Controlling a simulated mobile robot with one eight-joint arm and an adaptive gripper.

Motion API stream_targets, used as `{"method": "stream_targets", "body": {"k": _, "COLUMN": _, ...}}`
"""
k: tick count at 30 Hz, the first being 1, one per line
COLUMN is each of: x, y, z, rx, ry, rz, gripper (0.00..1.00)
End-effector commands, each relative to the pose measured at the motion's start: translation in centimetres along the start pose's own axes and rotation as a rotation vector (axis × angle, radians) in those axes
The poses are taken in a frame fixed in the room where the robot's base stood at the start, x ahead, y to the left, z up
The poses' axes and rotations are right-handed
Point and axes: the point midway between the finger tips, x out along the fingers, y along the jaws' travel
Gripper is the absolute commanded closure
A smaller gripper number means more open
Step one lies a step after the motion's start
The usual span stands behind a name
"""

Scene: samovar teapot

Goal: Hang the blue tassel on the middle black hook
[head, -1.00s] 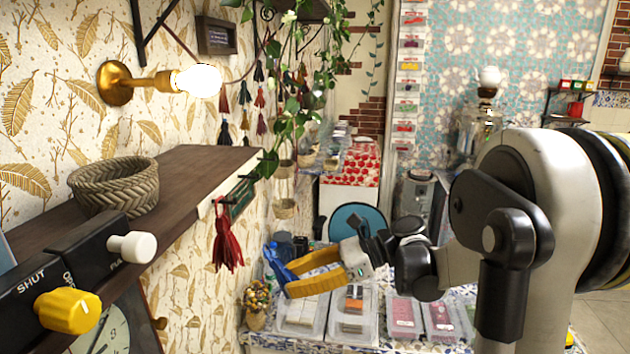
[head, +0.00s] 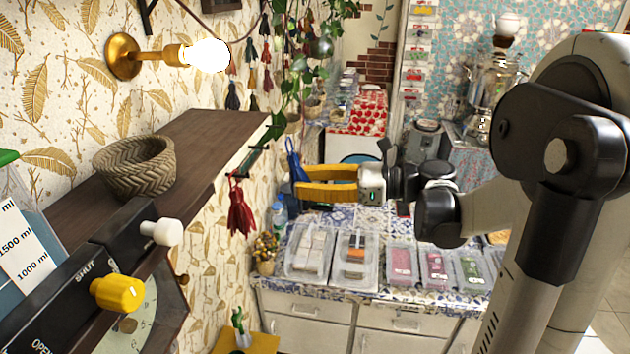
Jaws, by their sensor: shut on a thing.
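The blue tassel (head: 292,160) is held upright at the tips of my gripper (head: 299,182), whose yellow fingers are shut on it. The tassel is just right of the shelf's front edge and appears apart from it in this view. Small black hooks (head: 253,160) sit along that edge, beyond the red tassel; they are too small and dark to tell the middle one clearly. The red tassel (head: 240,212) hangs from the near part of the edge, left of and below my gripper.
A woven basket (head: 135,165) stands on the dark wooden shelf (head: 200,140). A lit wall lamp (head: 195,54) juts out above it. Trailing leaves (head: 290,90) hang close above the blue tassel. A counter with clear bins (head: 310,250) lies below.

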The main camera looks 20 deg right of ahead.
Motion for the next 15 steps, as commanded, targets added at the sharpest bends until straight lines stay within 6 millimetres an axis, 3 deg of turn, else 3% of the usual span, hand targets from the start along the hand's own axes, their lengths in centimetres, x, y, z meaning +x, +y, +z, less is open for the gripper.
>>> {"method": "stream_targets", "body": {"k": 15, "x": 3.5, "y": 0.1, "z": 0.1, "rx": -0.001, "ry": 0.000, "rz": 0.003, "gripper": 0.87}}
